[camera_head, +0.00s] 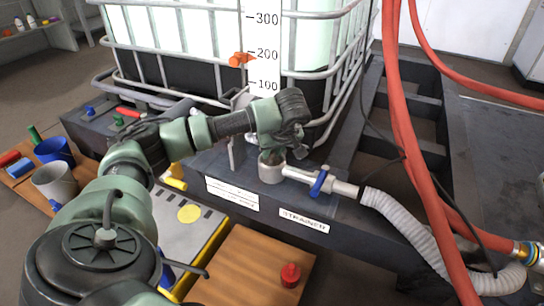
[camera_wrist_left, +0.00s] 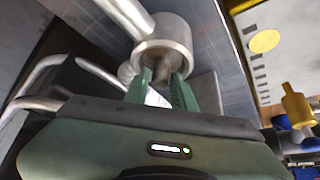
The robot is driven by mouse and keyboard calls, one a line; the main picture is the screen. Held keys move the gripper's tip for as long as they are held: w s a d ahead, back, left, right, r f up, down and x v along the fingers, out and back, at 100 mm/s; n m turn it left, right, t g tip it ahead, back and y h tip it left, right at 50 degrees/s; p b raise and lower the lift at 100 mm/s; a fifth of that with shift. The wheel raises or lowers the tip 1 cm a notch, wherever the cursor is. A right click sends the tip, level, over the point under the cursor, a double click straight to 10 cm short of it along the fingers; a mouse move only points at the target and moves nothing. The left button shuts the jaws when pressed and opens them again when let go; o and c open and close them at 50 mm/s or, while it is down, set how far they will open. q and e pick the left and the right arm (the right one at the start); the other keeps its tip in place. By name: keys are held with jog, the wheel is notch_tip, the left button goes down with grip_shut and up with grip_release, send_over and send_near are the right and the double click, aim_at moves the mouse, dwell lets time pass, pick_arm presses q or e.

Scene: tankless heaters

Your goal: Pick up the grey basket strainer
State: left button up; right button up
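A short grey cylindrical housing (camera_head: 271,174) stands on the dark skid edge above a STRAINER label (camera_head: 304,220). It also shows in the left wrist view (camera_wrist_left: 168,32). A narrow grey-brown stem (camera_wrist_left: 162,72) shows at the housing's mouth, perhaps part of the basket strainer; the rest of the strainer is hidden. My left gripper (camera_head: 273,155) is at the housing's top. In the left wrist view its green fingers (camera_wrist_left: 163,86) stand apart on both sides of the stem. I cannot tell whether they press on it. My right gripper is not in view.
A pipe with a blue valve handle (camera_head: 319,183) leads right to a grey corrugated hose (camera_head: 413,220). A caged tank (camera_head: 190,50) stands behind. Red hoses (camera_head: 400,110) cross the right side. A red knob (camera_head: 290,275) sits on a wooden board (camera_head: 240,278) in front.

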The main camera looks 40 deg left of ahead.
pick_arm(q)
jog(key=shift+w+a+f, duration=0.15)
jog(key=shift+a+f, duration=0.1)
jog(key=shift+f, duration=0.25)
grip_shut()
dwell(1.1)
